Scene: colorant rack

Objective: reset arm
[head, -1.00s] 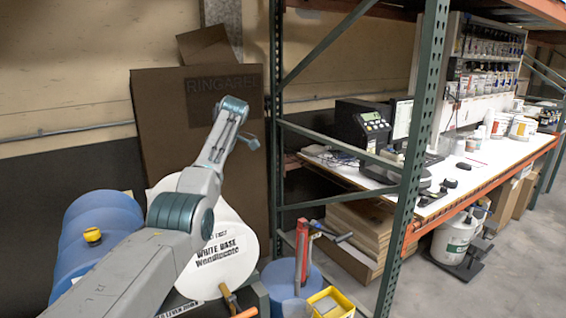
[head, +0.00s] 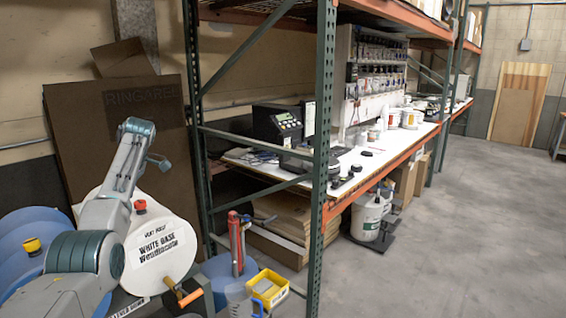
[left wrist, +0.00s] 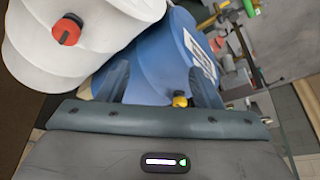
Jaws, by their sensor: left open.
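My left arm comes in from the lower left of the head view, bends at a teal joint and rises in front of a white drum. My left gripper (head: 158,161) hangs small at its upper end, in front of the brown board. In the left wrist view the two dark fingers of my left gripper (left wrist: 160,84) stand apart with nothing between them, over a blue drum (left wrist: 160,60). The white drum (head: 165,250), labelled "WHITE BASE", has a red cap. My right gripper is in neither view.
A green rack post (head: 323,150) stands right of the arm. Behind it is a white workbench (head: 345,172) with a scale and bottles. Blue drums, a red pump (head: 236,245) and a yellow bin (head: 268,287) stand low. The floor (head: 450,240) at right is clear.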

